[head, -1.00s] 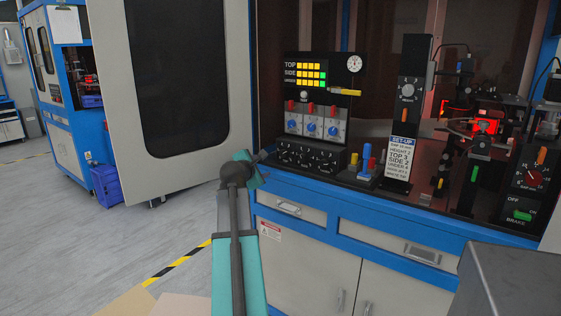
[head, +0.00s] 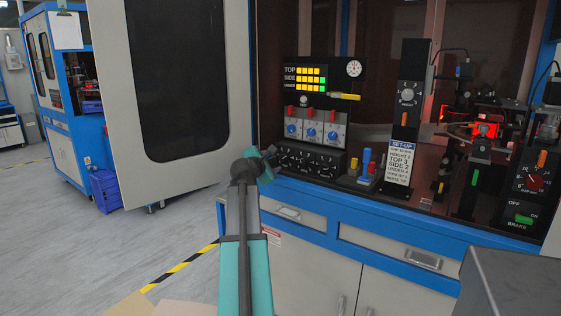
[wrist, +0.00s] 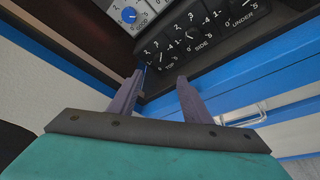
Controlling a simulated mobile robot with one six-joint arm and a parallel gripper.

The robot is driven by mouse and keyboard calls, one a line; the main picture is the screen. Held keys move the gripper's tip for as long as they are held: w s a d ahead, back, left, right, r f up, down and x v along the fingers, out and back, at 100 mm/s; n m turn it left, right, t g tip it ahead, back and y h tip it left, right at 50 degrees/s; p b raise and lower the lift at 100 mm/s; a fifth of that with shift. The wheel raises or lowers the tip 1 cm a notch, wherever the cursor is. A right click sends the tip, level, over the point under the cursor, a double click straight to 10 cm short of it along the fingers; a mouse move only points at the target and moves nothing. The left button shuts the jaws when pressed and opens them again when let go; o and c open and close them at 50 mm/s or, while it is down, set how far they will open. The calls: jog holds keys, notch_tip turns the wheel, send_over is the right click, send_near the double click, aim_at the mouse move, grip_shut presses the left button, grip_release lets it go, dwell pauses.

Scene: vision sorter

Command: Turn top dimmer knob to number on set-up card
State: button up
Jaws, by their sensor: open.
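The set-up card (head: 398,165) is a white sheet on the black post in the head view; its line reads TOP 3. The black dimmer box (head: 327,163) has knobs in a row. In the wrist view the dials are labelled TOP, SIDE and UNDER, with white numbers; the top dimmer knob (wrist: 154,56) is the leftmost. Its pointer setting is too small to tell. My gripper (wrist: 160,77) is open and empty, with its fingertips just short of the top dial in the wrist view. In the head view my gripper (head: 270,163) is beside the left end of the box.
Three blue knobs (head: 310,134) with red switches stand above the dimmer box. A display (head: 305,77) has yellow and green lights. Blue and red pegs (head: 367,162) stand right of the box. An open cabinet door (head: 235,85) is at left; a blue counter edge (head: 330,230) lies below.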

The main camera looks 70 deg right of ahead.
aim_at(282, 158)
jog(key=shift+x, duration=6)
jog(key=shift+c, duration=0.4)
jog(key=c, duration=1)
